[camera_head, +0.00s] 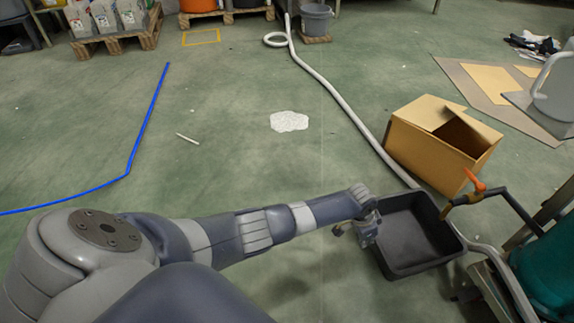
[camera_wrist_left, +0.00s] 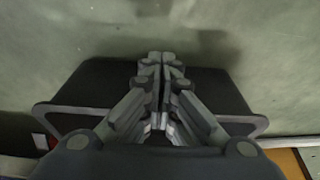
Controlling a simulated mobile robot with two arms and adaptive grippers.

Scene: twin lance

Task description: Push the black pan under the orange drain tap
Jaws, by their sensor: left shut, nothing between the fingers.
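The black pan (camera_head: 421,258) is a shallow open tray on the floor at the lower right of the head view, and it looks empty. The orange drain tap (camera_head: 474,181) sits on a dark pipe at the pan's upper right, near its right rim. My left gripper (camera_head: 368,230) is shut and empty at the pan's left wall; I cannot tell whether it touches. In the left wrist view the shut fingers (camera_wrist_left: 161,62) stand in front of a dark shape that looks like the pan (camera_wrist_left: 92,82). My right gripper is not in view.
An open cardboard box (camera_head: 425,145) stands just behind the pan. A pale hose (camera_head: 345,103) runs along the floor past the box and pan. A green machine (camera_head: 548,270) stands at the right. A white patch (camera_head: 289,121) lies mid-floor.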

